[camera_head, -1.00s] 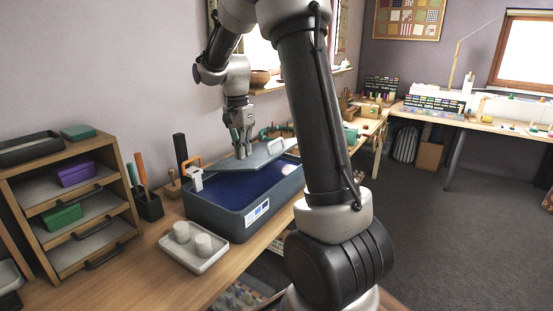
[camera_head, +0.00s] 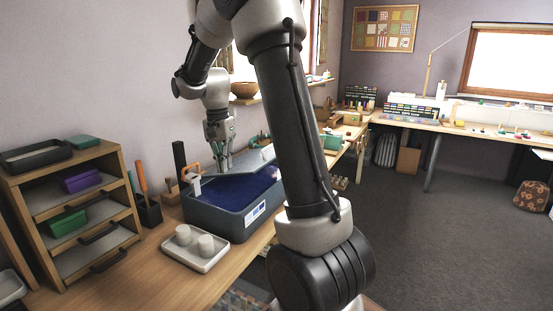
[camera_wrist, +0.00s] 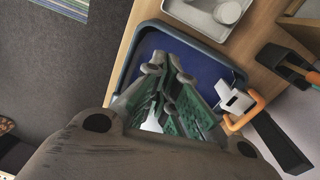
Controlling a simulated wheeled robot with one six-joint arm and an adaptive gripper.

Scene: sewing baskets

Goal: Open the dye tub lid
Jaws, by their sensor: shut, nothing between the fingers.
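The dye tub (camera_head: 231,220) is a dark blue-grey bin on the wooden table, with deep blue contents showing inside. Its grey lid (camera_head: 256,158) lies over the far part, partly hidden by my arm, leaving the near part uncovered. A white latch-like piece (camera_head: 195,186) is at the tub's left edge; in the wrist view it is beside an orange handle (camera_wrist: 244,112). My gripper (camera_head: 223,170) is shut and empty, pointing down by the lid's left side. In the wrist view my fingers (camera_wrist: 166,62) reach over the blue interior; whether they touch the lid is unclear.
A white tray (camera_head: 190,259) with two white cups stands in front of the tub. A black holder (camera_head: 148,213) with tools and a wooden drawer unit (camera_head: 118,172) stand to the left. Open floor (camera_head: 440,230) lies to the right.

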